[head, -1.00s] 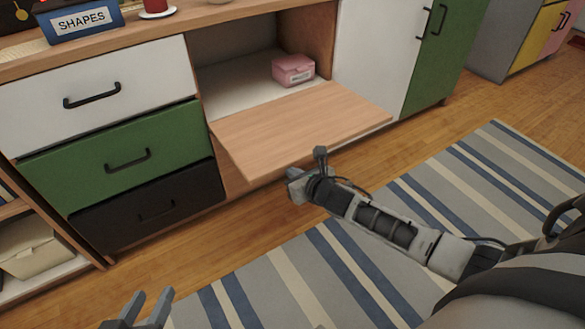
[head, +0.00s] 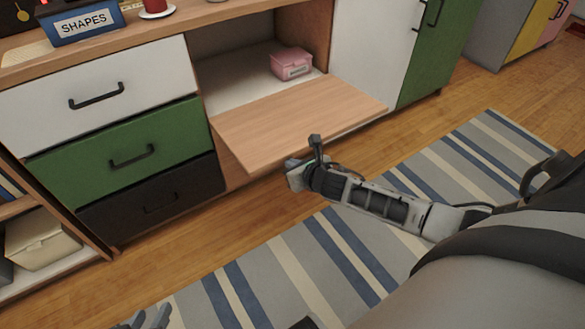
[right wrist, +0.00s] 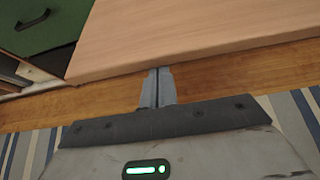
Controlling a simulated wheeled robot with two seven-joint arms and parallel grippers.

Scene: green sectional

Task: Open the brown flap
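The brown flap (head: 290,122) is a light wood panel. It is folded down and sticks out about level in front of an open cubby in the cabinet. It also fills the top of the right wrist view (right wrist: 190,35). My right gripper (head: 293,170) is just in front of and near the flap's front edge. In the right wrist view its two fingers (right wrist: 157,86) are together with nothing seen between them, tips close to the edge; contact cannot be told. My left gripper (head: 144,319) shows only partly at the bottom left, fingers apart and empty.
A pink box (head: 291,64) stands inside the cubby. White, green and black drawers (head: 120,155) are left of the flap; a white door (head: 372,45) is to its right. A striped rug (head: 330,240) lies on the clear wooden floor.

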